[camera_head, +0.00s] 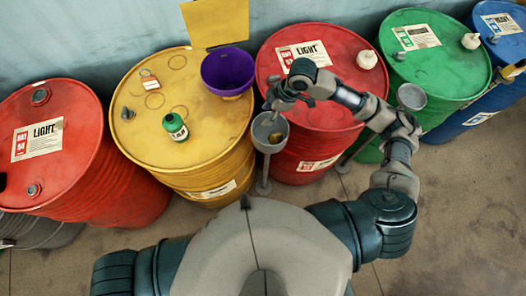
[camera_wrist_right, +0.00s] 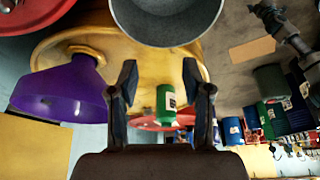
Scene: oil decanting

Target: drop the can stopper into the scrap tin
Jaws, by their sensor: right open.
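A grey round tin (camera_head: 258,133) stands on a thin post in front of the yellow and red drums. I take it for the scrap tin; it also shows at the top of the right wrist view (camera_wrist_right: 165,22). A small brownish-gold thing (camera_head: 274,138) lies inside it, too small to name surely as the stopper. The green can (camera_head: 175,127) stands upright on the yellow drum and shows in the wrist view (camera_wrist_right: 165,102). My right gripper (camera_head: 276,106) is just above the tin's far rim, and its fingers (camera_wrist_right: 160,82) are apart and empty. My left gripper is out of view.
A purple funnel (camera_head: 228,69) sits at the yellow drum's (camera_head: 150,95) back right. Red drums (camera_head: 75,105) (camera_head: 340,50), a green drum (camera_head: 435,65) and a blue drum (camera_head: 505,48) stand alongside. A second grey bowl (camera_head: 411,97) stands by the green drum.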

